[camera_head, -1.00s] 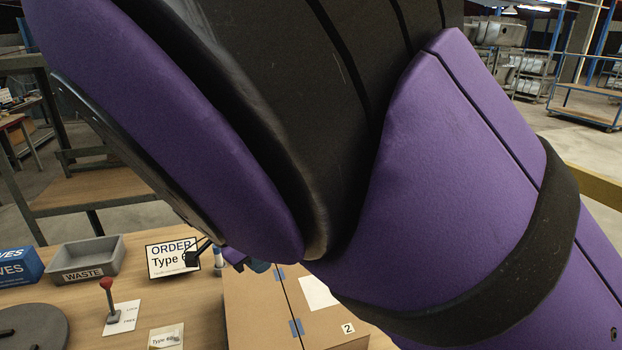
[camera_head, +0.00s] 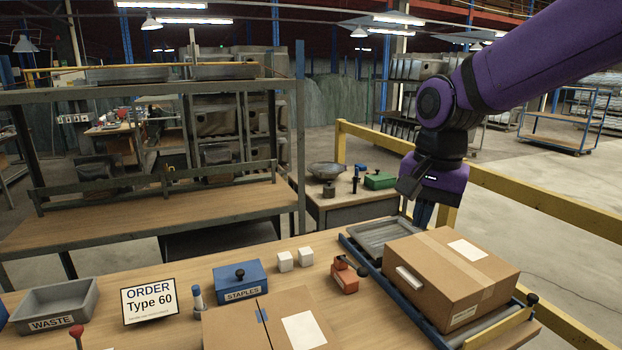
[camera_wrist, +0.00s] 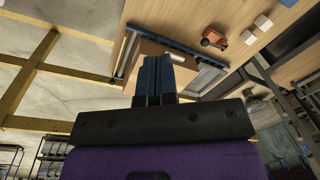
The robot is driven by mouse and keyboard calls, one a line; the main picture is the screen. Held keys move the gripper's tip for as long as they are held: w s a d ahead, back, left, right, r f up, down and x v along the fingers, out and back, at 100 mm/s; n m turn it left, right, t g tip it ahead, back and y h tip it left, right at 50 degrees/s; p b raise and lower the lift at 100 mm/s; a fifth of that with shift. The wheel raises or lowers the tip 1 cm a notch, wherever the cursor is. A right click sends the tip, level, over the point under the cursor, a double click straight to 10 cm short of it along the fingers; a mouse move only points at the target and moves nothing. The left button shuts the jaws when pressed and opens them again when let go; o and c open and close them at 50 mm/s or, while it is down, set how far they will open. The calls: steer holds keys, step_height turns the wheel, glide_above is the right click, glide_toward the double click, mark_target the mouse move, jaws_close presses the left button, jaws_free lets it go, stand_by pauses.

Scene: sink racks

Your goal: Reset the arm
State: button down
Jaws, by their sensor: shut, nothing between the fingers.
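My purple and black arm reaches in from the upper right in the head view. My gripper (camera_head: 424,214) points down above the far right part of the workbench, behind the cardboard box (camera_head: 452,270) on the roller rack. In the wrist view its blue-grey fingers (camera_wrist: 157,75) are together with nothing between them. That box is partly hidden behind the fingers there.
A grey tray (camera_head: 384,238) lies on the rack behind the box. A yellow rail (camera_head: 560,209) runs along the right.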

steer(key=s+d+r+n+t, duration=0.2)
steer(key=s+d+n, duration=0.1)
steer(key=s+d, duration=0.3)
steer(key=s+d+r+n+t, duration=0.1)
steer(key=s+d+n+t, duration=0.1)
steer(key=s+d, duration=0.4)
steer(key=s+n, duration=0.1)
steer(key=s, duration=0.3)
steer(key=shift+s+d+r+h, duration=0.15)
steer(key=shift+s+r+h, duration=0.2)
steer(key=shift+r+h, duration=0.05)
